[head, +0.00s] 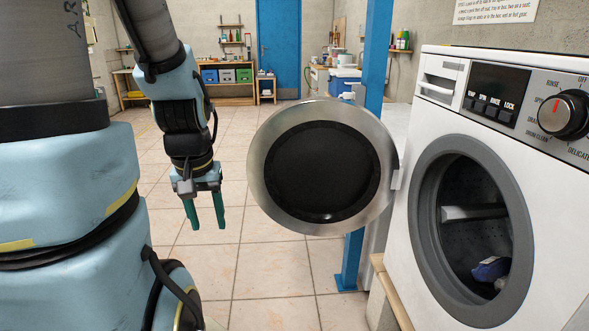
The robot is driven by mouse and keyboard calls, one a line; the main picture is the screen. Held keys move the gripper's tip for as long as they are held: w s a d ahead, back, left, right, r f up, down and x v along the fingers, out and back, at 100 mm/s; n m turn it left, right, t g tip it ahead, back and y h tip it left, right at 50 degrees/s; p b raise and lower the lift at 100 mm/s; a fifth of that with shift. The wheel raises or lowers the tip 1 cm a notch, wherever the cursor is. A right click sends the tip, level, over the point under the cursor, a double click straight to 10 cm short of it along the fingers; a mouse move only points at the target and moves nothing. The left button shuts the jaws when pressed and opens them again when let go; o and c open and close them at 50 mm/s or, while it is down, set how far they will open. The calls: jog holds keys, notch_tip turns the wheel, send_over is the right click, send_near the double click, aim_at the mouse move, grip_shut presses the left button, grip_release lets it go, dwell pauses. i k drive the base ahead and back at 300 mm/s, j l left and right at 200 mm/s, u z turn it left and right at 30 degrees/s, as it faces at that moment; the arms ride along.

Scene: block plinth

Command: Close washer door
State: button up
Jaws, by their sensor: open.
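The white washer (403,232) stands at the right on a raised base, its round grey-rimmed opening facing left. Its round door (262,160), a metal ring with a dark middle, stands wide open, swung out to the left of the opening. Inside the drum (465,240) lies a blue and white cloth (490,270). My gripper (205,212) points down to the left of the door, its two green fingers apart and empty. A gap shows in the picture between the fingers and the door's left edge; I cannot tell the distance in depth.
A blue post (373,70) stands behind the door. A wooden base edge (392,292) runs under the washer. Tiled floor (265,260) is clear around my gripper. A blue door (278,45) and a shelf with bins (226,76) are far back.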

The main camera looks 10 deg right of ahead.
aim_at(319, 167)
jog(key=i+j+u, duration=0.6)
jog(key=i, duration=0.25)
jog(key=i+j+u, duration=0.25)
jog(key=i, duration=0.2)
jog(key=i+z, duration=0.2)
jog(key=i, duration=0.4)
jog(key=i+j+z, duration=0.25)
jog(key=i, duration=0.3)
jog(key=i+l+z, duration=0.15)
jog(key=i+z, duration=0.7)
jog(key=i+j+z, duration=0.1)
jog(key=i+z, duration=0.3)
jog(key=i+l+z, duration=0.55)
jog(key=i, duration=0.35)
jog(key=i+l, duration=0.35)
jog(key=l, duration=0.25)
